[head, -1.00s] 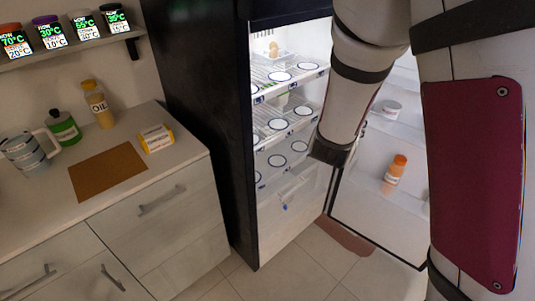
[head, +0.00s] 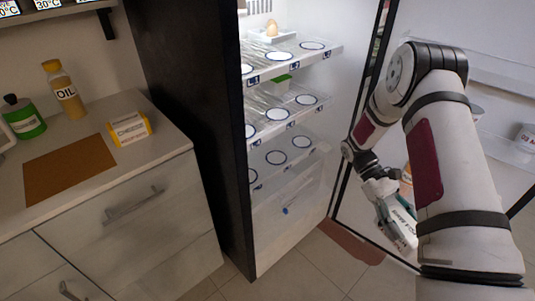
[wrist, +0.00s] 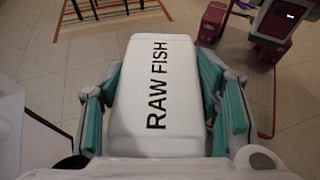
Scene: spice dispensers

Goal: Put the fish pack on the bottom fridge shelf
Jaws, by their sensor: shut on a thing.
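The fish pack is a white box marked RAW FISH (wrist: 172,110), and it fills the middle of the wrist view. My gripper (wrist: 163,98) is shut on it, with teal finger pads along both of its sides. In the head view the pack (head: 401,226) hangs tilted below my gripper (head: 386,198), in front of the open fridge door and right of the shelves. The bottom fridge shelf (head: 288,168) has ringed spots on it and looks empty where it shows. My gripper is well apart from it.
The middle shelf (head: 285,119) holds a green item (head: 279,82) at the back. The top shelf (head: 285,63) holds a tray with an egg-like thing. A clear drawer (head: 290,208) lies below. The open door (head: 480,75) holds containers. A counter with a cheese box (head: 128,129) stands left.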

